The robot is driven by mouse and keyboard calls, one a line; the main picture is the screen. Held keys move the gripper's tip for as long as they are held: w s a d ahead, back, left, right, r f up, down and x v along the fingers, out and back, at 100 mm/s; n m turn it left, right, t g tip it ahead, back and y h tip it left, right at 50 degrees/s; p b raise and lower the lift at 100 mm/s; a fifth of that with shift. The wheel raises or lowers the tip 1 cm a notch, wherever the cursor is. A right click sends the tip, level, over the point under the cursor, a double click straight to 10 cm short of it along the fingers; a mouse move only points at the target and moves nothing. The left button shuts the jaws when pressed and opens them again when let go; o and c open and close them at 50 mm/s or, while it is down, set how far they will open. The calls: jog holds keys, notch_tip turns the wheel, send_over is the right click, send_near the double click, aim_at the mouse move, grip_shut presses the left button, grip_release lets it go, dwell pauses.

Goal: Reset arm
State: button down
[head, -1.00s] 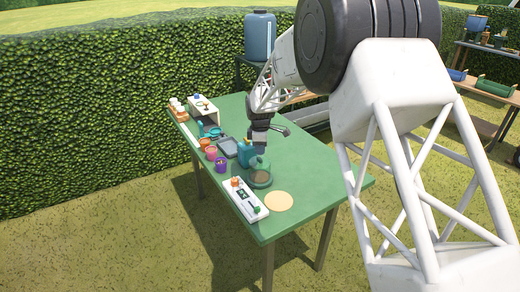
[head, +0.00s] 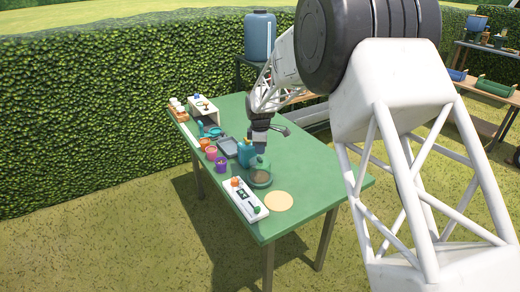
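My arm reaches in from the right and its gripper (head: 261,147) hangs over the green table (head: 315,170), pointing down. The gripper is just above a green dish with brown contents (head: 261,180), beside a teal bottle (head: 246,154). The fingers are small and dark here, so I cannot tell whether they are open or shut, or whether they touch the dish or bottle.
A white device with an orange knob (head: 246,198) and a round tan disc (head: 278,201) lie at the table's near end. Several small coloured pots (head: 211,153), a grey tray (head: 228,147) and a white box (head: 205,112) line the left side. The table's right side is clear.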

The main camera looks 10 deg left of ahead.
jog(key=shift+f, duration=1.2)
dwell(0.5)
jog(key=shift+r, duration=0.1)
jog(key=shift+r, duration=3.45)
